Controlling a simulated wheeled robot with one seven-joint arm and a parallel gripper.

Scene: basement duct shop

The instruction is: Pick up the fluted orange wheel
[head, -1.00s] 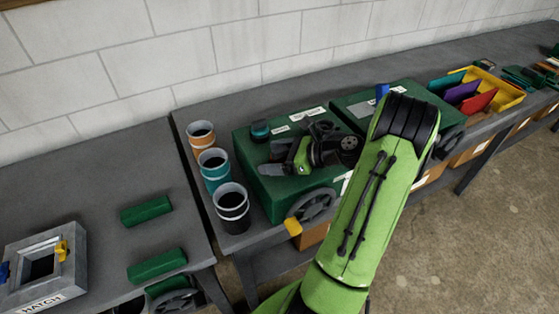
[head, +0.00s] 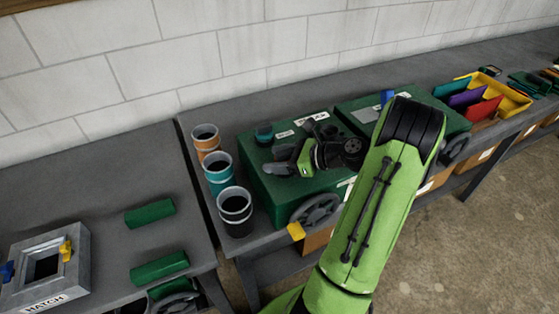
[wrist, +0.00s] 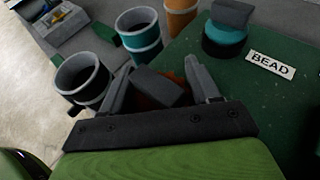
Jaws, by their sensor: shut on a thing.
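The orange wheel (wrist: 147,103) shows in the wrist view as a dark orange patch between my fingers, mostly hidden under a grey block-shaped top. My gripper (wrist: 160,80) is shut on it, one finger on each side. In the head view my gripper (head: 279,162) is over the left part of the green box top (head: 285,190); the orange wheel cannot be made out there. A teal wheel (wrist: 225,40) with a grey top stands on the box beyond my right finger; it also shows in the head view (head: 264,132). I cannot tell whether the held wheel touches the box.
Orange (head: 206,142), teal (head: 218,172) and black (head: 235,210) cans stand in a row left of the box. A grey handwheel (head: 316,211) is on the box front. A label reading BEAD (wrist: 270,65) lies on the box top. A yellow tray (head: 508,98) is farther right.

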